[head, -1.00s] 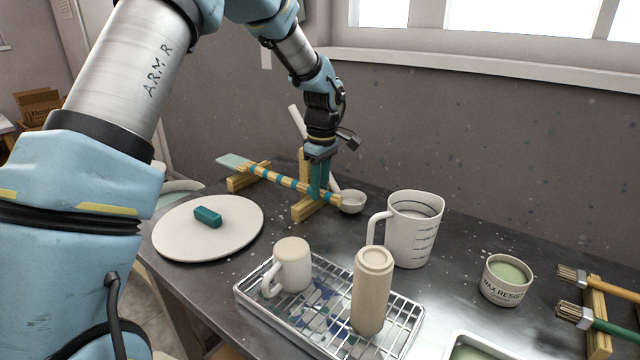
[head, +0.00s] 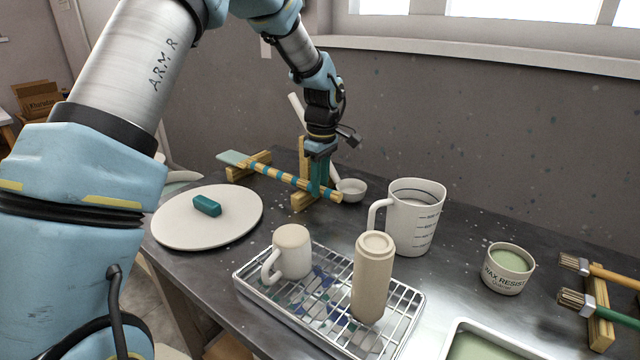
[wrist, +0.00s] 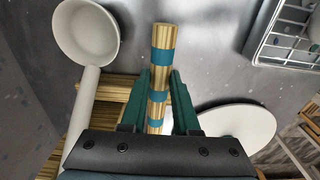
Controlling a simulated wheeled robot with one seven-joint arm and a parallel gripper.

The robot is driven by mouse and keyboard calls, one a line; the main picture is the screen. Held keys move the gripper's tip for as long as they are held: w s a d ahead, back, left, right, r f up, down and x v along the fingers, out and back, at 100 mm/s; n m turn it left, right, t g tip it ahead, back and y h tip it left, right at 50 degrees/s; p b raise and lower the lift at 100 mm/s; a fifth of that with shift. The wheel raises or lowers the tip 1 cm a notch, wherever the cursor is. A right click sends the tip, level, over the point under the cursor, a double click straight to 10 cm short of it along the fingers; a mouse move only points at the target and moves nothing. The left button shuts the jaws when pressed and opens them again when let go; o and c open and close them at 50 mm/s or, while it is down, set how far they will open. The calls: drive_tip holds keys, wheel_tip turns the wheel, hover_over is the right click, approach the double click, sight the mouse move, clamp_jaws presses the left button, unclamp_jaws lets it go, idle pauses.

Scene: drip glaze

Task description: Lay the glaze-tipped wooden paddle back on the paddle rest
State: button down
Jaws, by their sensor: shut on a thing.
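The wooden paddle (head: 273,174) has teal bands on its handle and a pale green glazed tip at its left end. It lies across the two wooden supports of the paddle rest (head: 303,203), on or just above them; I cannot tell if it touches both. My gripper (head: 319,188) points down near the handle's right end, its teal fingers shut on the handle. In the wrist view the banded handle (wrist: 160,62) runs between the fingers (wrist: 164,110), its free end beyond them; the glazed tip is hidden there.
A white ladle (head: 350,189) leans close behind my gripper. A measuring jug (head: 412,220) stands to the right. A round white board (head: 180,225) with a teal block (head: 207,205) is at left. A wire rack (head: 258,287) in front holds a mug and a bottle.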

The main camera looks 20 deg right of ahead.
drive_tip(key=shift+f, duration=0.25)
idle(0.5)
drive_tip(key=c, duration=0.6)
unclamp_jaws()
wheel_tip(320, 180, up, 11)
drive_tip(key=b, duration=0.3)
drive_tip(key=a+f+m, duration=0.2)
drive_tip(key=a, duration=0.9)
drive_tip(key=a+f+m, duration=0.2)
drive_tip(key=a, duration=0.9)
drive_tip(key=s+a+f+m, duration=0.1)
drive_tip(key=s+a, duration=0.2)
drive_tip(key=a, duration=0.2)
drive_tip(key=s+a+f+m, duration=0.1)
drive_tip(key=s+a+f, duration=0.1)
drive_tip(key=s+a, duration=0.2)
drive_tip(key=s+a+f+m+t, duration=0.1)
drive_tip(key=s+a, duration=0.2)
drive_tip(key=a, duration=0.2)
drive_tip(key=shift+s+a+f, duration=0.15)
drive_tip(key=shift+s+a, duration=0.25)
